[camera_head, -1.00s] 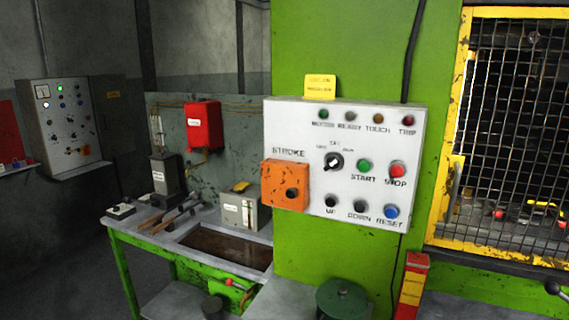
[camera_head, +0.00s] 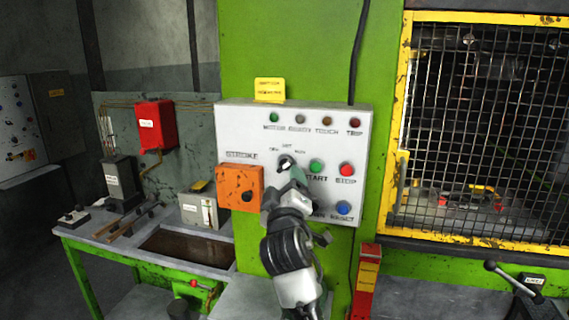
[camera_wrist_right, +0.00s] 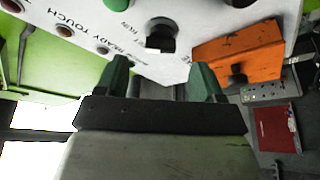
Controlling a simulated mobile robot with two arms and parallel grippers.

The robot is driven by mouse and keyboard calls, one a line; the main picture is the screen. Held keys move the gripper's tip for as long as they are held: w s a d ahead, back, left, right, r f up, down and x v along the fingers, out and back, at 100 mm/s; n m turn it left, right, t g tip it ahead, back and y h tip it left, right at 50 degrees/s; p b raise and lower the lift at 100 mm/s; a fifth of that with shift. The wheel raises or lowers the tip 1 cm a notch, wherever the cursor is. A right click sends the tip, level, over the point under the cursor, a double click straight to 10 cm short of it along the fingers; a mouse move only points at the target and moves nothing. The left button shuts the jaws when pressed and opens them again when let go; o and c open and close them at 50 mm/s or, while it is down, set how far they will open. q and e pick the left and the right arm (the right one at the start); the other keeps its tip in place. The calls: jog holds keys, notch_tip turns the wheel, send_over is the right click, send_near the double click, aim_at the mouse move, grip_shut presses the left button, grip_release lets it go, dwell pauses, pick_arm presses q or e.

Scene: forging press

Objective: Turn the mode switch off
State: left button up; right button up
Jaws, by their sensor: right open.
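The mode switch (camera_head: 286,161) is a black rotary knob on the white control panel (camera_head: 235,130), with small position labels above it. The gripper partly covers it in the head view, so its pointer setting is hard to read. In the right wrist view the black knob (camera_wrist_right: 160,38) lies ahead, centred beyond the fingers. My right gripper (camera_head: 296,176) is in front of the panel, just below the switch. In the wrist view its green fingers (camera_wrist_right: 161,78) are apart with nothing between them, and the knob appears beyond their tips. My left gripper is not in view.
Close by are the green START button (camera_head: 317,166), red STOP button (camera_head: 347,170), blue RESET button (camera_head: 343,208) and orange STROKE box (camera_head: 239,188). A yellow-framed mesh guard (camera_head: 480,130) stands to the right. A green-legged bench (camera_head: 105,240) is at left.

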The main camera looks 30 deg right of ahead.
aim_at(284, 169)
jog(key=p+x, duration=0.1)
jog(key=x, duration=0.3)
jog(key=shift+w+r, duration=0.2)
jog(key=shift+w+d+p, duration=0.35)
jog(key=shift+w+d, duration=0.05)
jog(key=shift+w, duration=0.05)
